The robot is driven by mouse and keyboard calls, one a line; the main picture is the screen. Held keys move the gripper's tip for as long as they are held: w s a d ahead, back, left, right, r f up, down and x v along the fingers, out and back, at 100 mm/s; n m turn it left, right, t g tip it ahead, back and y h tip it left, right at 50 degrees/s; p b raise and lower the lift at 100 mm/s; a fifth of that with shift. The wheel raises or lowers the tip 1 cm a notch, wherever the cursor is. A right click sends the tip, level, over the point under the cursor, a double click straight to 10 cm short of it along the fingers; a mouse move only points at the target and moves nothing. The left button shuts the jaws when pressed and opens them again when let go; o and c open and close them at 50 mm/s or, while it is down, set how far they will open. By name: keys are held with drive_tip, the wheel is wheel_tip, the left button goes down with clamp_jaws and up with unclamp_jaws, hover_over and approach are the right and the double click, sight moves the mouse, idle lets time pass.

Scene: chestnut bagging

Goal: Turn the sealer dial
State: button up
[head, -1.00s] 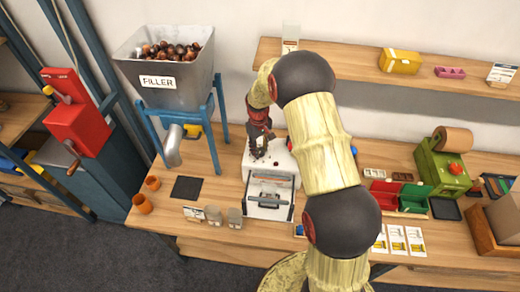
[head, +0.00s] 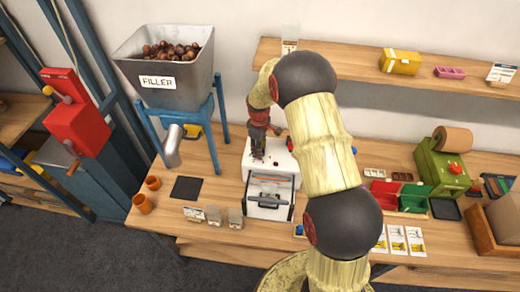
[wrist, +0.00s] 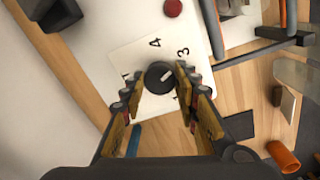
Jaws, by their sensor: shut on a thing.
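The sealer (head: 280,160) is a white machine on the bench in the head view, with a grey handle bar at its front. Its white top plate (wrist: 125,52) fills the middle of the wrist view and carries the printed numbers 3 and 4 and a partly covered number. The round dark dial (wrist: 158,76) has a white pointer mark that points up and right, towards the 3. My gripper (wrist: 160,84) is shut on the dial, one finger on each side. In the head view my gripper (head: 257,154) points down on the sealer's top, and the dial is hidden there.
A red button (wrist: 172,8) sits on the sealer near the dial. The blue-legged filler (head: 160,82) with chestnuts stands left. A dark mat (head: 186,188) and orange cups (head: 142,203) lie left of the sealer. Red and green bins (head: 412,198) stand right.

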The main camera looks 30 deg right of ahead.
drive_tip(key=shift+w, duration=0.1)
drive_tip(key=o, duration=1.2)
drive_tip(key=shift+c, duration=0.2)
wheel_tip(320, 180, up, 12)
drive_tip(key=shift+s+a, duration=0.2)
